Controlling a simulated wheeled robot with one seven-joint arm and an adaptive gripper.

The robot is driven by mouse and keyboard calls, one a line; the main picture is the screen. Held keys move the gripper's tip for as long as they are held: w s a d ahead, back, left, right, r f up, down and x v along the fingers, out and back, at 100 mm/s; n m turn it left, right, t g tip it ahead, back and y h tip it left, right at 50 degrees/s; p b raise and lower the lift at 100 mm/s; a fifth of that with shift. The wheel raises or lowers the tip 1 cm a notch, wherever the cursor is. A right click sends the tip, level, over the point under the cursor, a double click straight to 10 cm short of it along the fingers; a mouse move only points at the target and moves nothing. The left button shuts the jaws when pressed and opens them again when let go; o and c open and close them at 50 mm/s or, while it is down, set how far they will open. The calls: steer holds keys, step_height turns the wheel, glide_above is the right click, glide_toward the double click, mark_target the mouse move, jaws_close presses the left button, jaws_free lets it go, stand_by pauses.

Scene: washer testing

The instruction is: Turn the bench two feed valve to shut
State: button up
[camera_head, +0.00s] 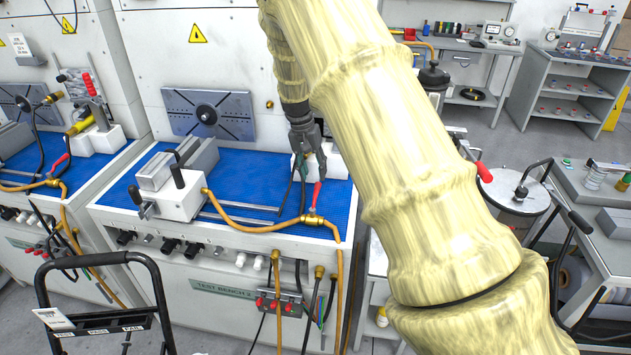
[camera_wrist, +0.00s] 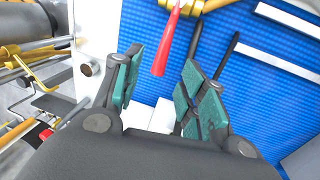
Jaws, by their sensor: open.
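The bench two feed valve is a brass body (camera_head: 314,219) with a red lever (camera_head: 317,194), on the front right of the blue bench top. The lever stands up from the brass body in the head view. In the wrist view the red lever (camera_wrist: 167,45) points down into the space between my fingers, with the brass body (camera_wrist: 190,6) at the top edge. My gripper (camera_head: 312,176) is open just above and behind the lever.
An orange hose (camera_head: 255,227) runs along the front edge to the valve. Another bench (camera_head: 15,180) with a red-levered valve (camera_head: 58,165) stands left. My arm hides much of the right side.

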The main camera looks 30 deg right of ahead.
step_height(320, 180, up, 6)
steer(key=shift+w+a, duration=0.4)
steer(key=shift+w, duration=0.05)
stand_by(0.3)
